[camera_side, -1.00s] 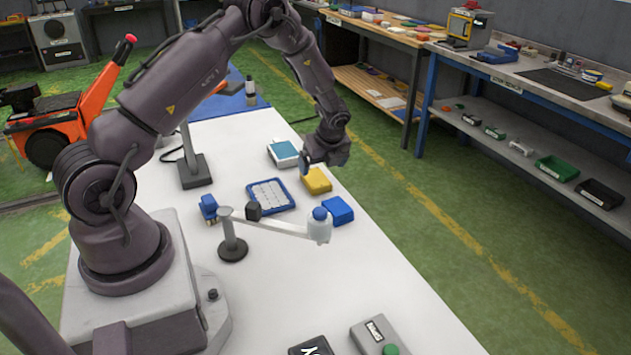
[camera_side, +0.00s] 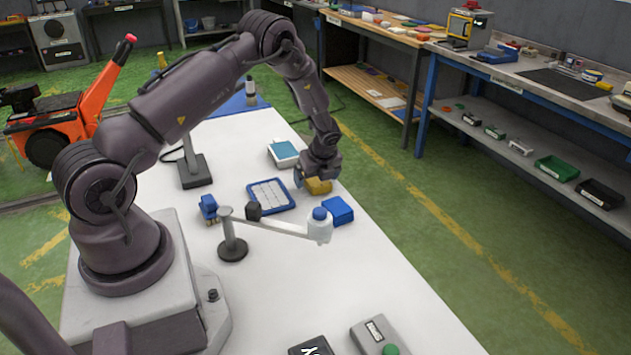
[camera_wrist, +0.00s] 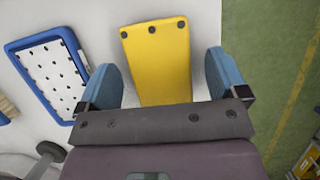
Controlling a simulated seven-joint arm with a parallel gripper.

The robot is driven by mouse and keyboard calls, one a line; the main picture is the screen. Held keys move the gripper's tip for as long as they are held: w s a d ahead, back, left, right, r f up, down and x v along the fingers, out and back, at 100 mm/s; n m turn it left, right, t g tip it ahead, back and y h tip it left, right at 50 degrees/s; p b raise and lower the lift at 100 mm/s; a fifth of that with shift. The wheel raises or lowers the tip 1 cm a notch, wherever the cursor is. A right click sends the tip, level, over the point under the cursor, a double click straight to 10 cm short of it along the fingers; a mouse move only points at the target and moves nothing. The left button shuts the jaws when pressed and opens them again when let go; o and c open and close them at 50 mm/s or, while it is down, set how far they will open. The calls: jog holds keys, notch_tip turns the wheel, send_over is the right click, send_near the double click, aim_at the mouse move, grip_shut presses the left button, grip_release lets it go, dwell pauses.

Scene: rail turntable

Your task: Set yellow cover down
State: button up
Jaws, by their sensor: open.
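The yellow cover (camera_side: 319,186) lies on the white table, partly hidden behind my gripper in the side view. In the wrist view the yellow cover (camera_wrist: 158,62) lies flat between my two blue fingers, with dark round spots along its far edge. My gripper (camera_wrist: 160,80) is open, with one finger on each side of the cover and a visible gap at both sides. In the side view my gripper (camera_side: 306,183) is low at the cover. Whether the fingertips touch the table cannot be told.
A blue-rimmed tray (camera_side: 287,204) with a white inside lies left of the cover, and also shows in the wrist view (camera_wrist: 72,40). A blue block (camera_side: 338,211) and a grey stand (camera_side: 232,245) with a horizontal arm are nearer the camera. A teal-topped box (camera_side: 284,151) lies behind.

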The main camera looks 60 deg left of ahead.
jog(key=shift+f, duration=0.1)
jog(key=shift+c, duration=0.6)
jog(key=c, duration=1.1)
